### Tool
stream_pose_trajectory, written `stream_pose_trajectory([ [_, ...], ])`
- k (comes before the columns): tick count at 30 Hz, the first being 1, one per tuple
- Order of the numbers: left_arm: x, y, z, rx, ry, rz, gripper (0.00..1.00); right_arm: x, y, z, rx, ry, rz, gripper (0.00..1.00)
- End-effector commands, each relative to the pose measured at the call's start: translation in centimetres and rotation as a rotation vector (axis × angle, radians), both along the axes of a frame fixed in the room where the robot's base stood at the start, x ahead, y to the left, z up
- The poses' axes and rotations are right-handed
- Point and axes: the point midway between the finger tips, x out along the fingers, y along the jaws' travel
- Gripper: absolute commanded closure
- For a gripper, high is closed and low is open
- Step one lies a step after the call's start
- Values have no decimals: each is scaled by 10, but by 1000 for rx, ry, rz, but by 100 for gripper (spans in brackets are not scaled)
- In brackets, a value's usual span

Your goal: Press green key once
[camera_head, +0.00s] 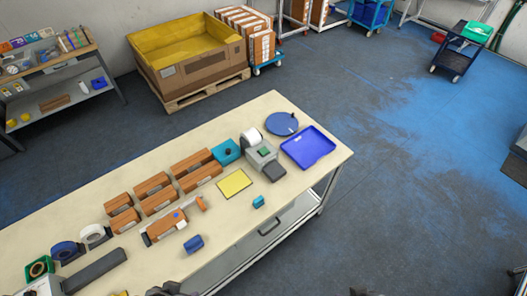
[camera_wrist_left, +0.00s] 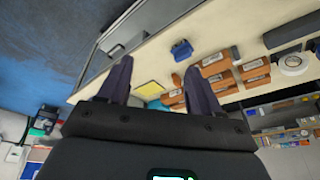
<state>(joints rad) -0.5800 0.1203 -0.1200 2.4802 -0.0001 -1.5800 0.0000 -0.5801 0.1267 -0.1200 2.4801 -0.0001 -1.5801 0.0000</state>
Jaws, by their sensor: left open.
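A grey device (camera_head: 257,160) with a white roll stands on the table's right half. A small green patch, which looks like the green key (camera_head: 264,152), is on its top. Another green-marked item (camera_head: 39,268) lies at the table's left end. My left gripper shows in the left wrist view (camera_wrist_left: 157,76) with its two dark fingers spread and nothing between them. It is above the table's front side, apart from the grey device. In the head view only dark bits show at the bottom edge. The right gripper cannot be made out.
A blue tray (camera_head: 308,147), a round blue plate (camera_head: 282,124), a yellow pad (camera_head: 234,184) and a teal box (camera_head: 226,151) surround the device. Several brown boxes (camera_head: 154,186) stand in rows to the left. Small blue items (camera_head: 194,244) lie near the front edge.

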Motion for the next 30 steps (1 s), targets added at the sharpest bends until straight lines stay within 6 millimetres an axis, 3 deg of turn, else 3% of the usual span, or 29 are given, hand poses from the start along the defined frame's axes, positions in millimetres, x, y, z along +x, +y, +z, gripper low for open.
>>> stream_pose_trajectory([
  [2,0,0,0,0,0,0,49,0,0,0,0,0,0,57],
  [12,0,0,0,0,0,0,100,0,1,0,5,0,-4,57],
  [30,0,0,0,0,0,0,100,0,2,0,9,0,-6,57],
])
